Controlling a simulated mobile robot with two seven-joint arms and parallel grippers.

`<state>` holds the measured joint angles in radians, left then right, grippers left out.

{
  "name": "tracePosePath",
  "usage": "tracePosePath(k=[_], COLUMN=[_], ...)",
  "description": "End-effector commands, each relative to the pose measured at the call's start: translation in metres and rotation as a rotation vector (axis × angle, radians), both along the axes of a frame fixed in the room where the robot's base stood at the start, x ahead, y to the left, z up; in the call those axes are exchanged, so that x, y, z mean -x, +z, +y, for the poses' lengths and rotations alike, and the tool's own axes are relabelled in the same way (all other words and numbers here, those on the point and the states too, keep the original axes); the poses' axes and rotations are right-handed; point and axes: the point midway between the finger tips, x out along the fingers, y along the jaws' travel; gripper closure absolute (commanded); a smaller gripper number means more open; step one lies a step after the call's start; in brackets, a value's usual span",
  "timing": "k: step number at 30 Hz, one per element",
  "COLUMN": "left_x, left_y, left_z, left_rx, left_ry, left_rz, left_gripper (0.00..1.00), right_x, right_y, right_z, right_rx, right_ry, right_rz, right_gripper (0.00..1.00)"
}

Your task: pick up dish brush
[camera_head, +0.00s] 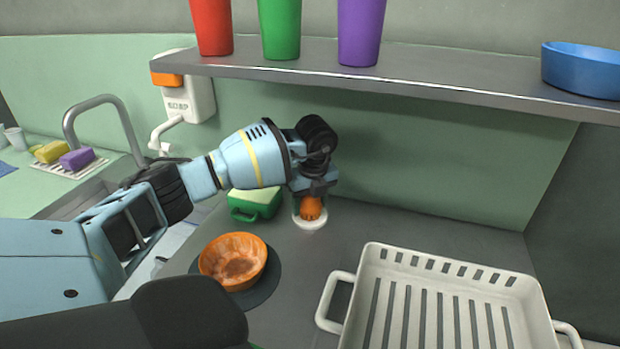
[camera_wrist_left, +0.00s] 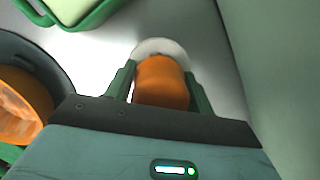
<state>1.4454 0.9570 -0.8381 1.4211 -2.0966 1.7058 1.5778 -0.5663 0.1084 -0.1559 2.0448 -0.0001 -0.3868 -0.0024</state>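The dish brush (camera_head: 311,207) shows as a rounded orange part standing in a white round holder (camera_head: 310,222) on the grey counter near the back wall. My left gripper (camera_head: 312,192) is above it, pointing down. In the left wrist view the orange part (camera_wrist_left: 161,82) is between the two green fingers (camera_wrist_left: 160,85), which lie close along both its sides. I cannot tell whether they press on it. The lower part of the brush is hidden in the holder. My right gripper is not in view.
A green box with a pale top (camera_head: 254,203) stands left of the brush. An orange bowl (camera_head: 234,262) sits on a dark round mat (camera_head: 268,285). A white slotted rack (camera_head: 365,300) is at front right. A shelf (camera_head: 400,80) with cups overhangs the back.

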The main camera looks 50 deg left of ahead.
Motion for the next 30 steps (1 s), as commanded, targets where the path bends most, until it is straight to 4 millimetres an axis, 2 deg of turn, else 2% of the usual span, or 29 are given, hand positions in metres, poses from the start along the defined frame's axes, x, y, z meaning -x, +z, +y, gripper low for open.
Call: tracePosePath(k=[1,3,11,16,20,28,30], left_x=[0.0,0.0,0.0,0.003,0.003,0.003,0.014], left_y=[0.0,0.0,0.001,0.009,0.025,0.076,0.07], left_z=[0.0,0.0,0.0,-0.002,-0.002,-0.002,-0.007], left_rx=[0.0,0.0,0.0,0.001,0.001,0.001,0.0], left_ry=[0.0,0.0,0.0,-0.001,0.0,0.0,-0.003], left_rz=[0.0,-0.001,-0.001,-0.003,-0.005,-0.006,0.001], left_gripper=[0.61,0.7,0.7,0.7,0.7,0.7,0.7], right_x=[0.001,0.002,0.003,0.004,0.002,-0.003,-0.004], right_y=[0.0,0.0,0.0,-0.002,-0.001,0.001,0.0], right_z=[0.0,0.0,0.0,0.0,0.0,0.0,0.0], right_rx=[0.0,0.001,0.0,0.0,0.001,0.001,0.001], right_ry=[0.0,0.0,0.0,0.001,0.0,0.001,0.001], right_rz=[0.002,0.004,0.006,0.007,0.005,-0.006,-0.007], right_gripper=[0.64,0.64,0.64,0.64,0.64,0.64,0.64])
